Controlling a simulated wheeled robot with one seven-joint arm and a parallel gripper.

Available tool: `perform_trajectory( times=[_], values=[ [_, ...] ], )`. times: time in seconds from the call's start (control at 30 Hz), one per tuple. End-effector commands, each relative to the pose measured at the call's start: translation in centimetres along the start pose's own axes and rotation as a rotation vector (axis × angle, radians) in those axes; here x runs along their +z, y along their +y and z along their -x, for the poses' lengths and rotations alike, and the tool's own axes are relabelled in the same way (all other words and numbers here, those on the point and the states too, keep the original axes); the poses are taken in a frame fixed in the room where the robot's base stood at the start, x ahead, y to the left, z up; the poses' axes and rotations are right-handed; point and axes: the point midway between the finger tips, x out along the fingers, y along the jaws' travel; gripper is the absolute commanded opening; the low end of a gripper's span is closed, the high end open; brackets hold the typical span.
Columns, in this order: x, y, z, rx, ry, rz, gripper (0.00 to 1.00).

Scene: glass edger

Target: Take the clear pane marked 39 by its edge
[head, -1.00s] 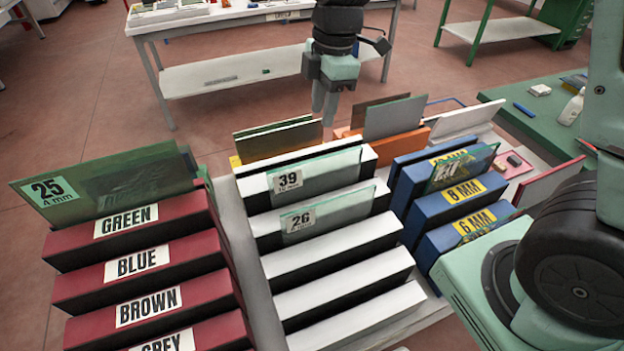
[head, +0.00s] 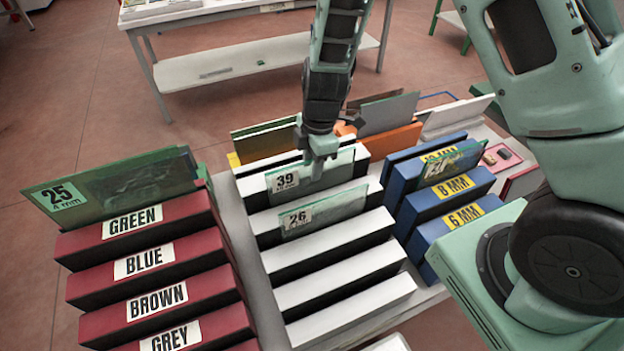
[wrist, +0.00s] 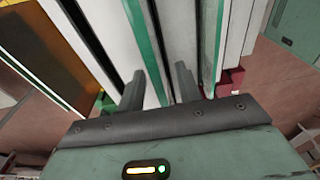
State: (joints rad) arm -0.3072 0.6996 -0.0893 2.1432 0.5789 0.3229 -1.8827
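The clear pane marked 39 (head: 287,181) stands upright in a slot of the white rack, its label at the left end. My gripper (head: 319,166) is down at this pane's top edge, right of the label. In the wrist view the fingers of my gripper (wrist: 159,85) are apart. The green-edged pane 39 (wrist: 146,48) runs between them, closer to the left finger. The right finger looks clear of it; whether the left one touches it I cannot tell. The lower parts of the pane are hidden in the rack.
The clear pane marked 26 (head: 298,219) stands one slot nearer. Brown and green panes (head: 265,140) stand just behind. The red rack (head: 150,257) with pane 25 (head: 120,187) is at left, the blue rack (head: 450,203) at right. The nearer white slots are empty.

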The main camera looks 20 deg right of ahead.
Motion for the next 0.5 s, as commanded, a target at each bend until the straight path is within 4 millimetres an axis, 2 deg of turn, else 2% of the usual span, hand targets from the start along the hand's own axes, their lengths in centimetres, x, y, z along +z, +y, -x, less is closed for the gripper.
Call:
perform_trajectory(
  times=[0.17, 0.4, 0.43, 0.5],
  values=[
    [-0.1, 0.0, -1.4, -0.001, 0.001, 0.001, 0.35],
    [-0.1, 0.0, -1.6, 0.001, 0.001, 0.001, 0.35],
    [-0.1, 0.0, -1.6, 0.001, 0.001, 0.001, 0.32],
    [-0.1, 0.0, -1.6, 0.001, 0.001, 0.001, 0.12]
  ],
)
